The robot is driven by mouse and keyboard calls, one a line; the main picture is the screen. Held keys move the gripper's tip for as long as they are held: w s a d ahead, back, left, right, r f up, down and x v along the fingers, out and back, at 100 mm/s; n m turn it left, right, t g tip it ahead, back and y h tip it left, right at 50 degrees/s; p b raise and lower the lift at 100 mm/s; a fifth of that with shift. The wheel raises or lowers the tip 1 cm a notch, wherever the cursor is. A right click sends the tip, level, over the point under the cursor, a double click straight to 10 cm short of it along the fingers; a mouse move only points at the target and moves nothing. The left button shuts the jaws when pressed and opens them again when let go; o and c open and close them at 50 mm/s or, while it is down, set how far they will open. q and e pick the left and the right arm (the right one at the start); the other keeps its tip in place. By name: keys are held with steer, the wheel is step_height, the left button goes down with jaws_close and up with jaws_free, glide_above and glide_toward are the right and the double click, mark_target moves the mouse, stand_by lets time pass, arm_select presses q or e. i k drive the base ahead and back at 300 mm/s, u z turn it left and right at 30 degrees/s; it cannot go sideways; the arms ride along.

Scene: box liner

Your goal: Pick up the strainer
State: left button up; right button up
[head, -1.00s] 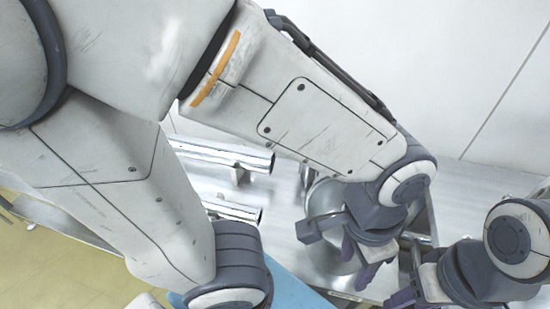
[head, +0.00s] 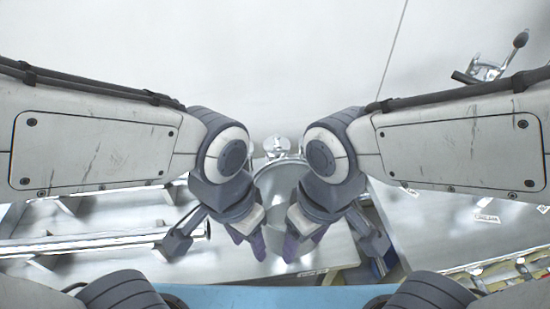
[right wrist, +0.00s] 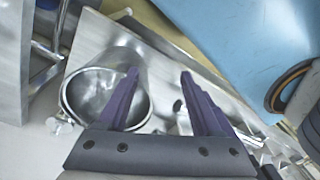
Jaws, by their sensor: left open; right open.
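A round, shiny metal vessel (head: 278,182) stands on the metal worktop in the middle of the head view, partly hidden behind my two grippers. Its open, round mouth (right wrist: 106,92) shows at the left in the right wrist view. I cannot tell whether this vessel is the strainer; no mesh or holes can be made out. My left gripper (head: 247,240) is open in front of the vessel's left side. My right gripper (head: 303,243) is open in front of its right side. In the right wrist view the right gripper (right wrist: 158,75) has nothing between its fingers.
A metal rail (head: 90,242) runs along the left. A metal fixture with a dark-tipped lever (head: 487,68) is at the upper right. A blue surface (head: 270,297) lies at the near edge. A shelf with small items (head: 500,275) is at the lower right.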

mark_target(276, 144)
steer(key=u, duration=1.8)
steer(key=k, duration=0.7)
steer(key=z, duration=1.15)
steer(key=i, duration=0.5)
